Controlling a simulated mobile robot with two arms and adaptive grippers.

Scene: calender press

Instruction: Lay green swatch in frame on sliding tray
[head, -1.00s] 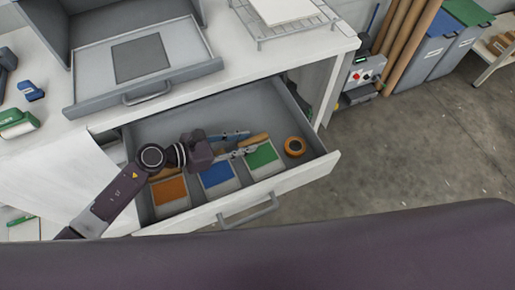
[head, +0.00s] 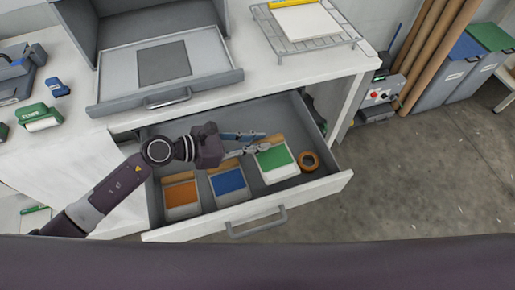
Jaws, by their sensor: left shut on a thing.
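The green swatch (head: 274,157), with a pale border and a tan top edge, is at the right of the open drawer. My left gripper (head: 264,142) is shut on its tan top edge. The swatch looks slightly raised above the drawer floor; the exact gap is hard to tell. The sliding tray (head: 215,80) is pulled out of the grey press on the worktop. A dark grey square (head: 163,62) lies in its middle, inside a paler surface; no swatch is on it. My right gripper is not in view.
The open drawer (head: 330,183) also holds an orange swatch (head: 180,194), a blue swatch (head: 229,181) and an orange tape roll (head: 309,162). A wire rack (head: 345,38) with white sheets stands right of the press. A green roller (head: 40,117) lies left of the tray.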

